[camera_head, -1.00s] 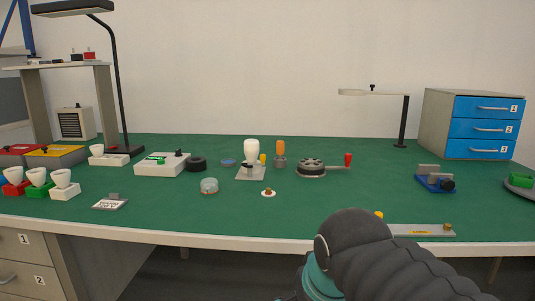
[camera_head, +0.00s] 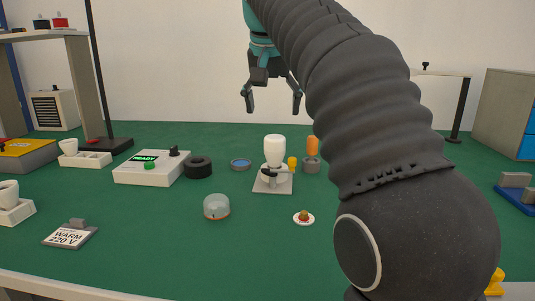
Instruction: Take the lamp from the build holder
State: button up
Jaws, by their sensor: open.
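The lamp (camera_head: 275,149) is a white bulb standing upright in the build holder (camera_head: 272,186), a grey plate with a dark clamp part, near the middle of the green bench. My gripper (camera_head: 271,106) hangs above the lamp with its fingers pointing down. It is open and empty, its fingertips apart from the lamp and higher in the picture. How far it is from the lamp in depth I cannot tell. My arm covers the bench to the right of the lamp.
An orange-handled tool (camera_head: 312,147) and a small yellow piece (camera_head: 292,163) stand close right of the lamp. A black ring (camera_head: 198,167), blue disc (camera_head: 241,163) and white READY box (camera_head: 152,168) are left. A clear dome (camera_head: 216,207) and small white dish (camera_head: 304,218) are in front.

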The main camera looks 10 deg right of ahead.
aim_at(275, 150)
jog(key=b+x, duration=0.1)
jog(key=x, duration=0.3)
jog(key=w+b+x, duration=0.1)
jog(key=x, duration=0.2)
jog(key=shift+w+f+b, duration=0.1)
jog(key=shift+f+b, duration=0.1)
jog(key=shift+b, duration=0.15)
jog(key=shift+b+x, duration=0.9)
jog(key=shift+x, duration=2.15)
jog(key=c, duration=1.2)
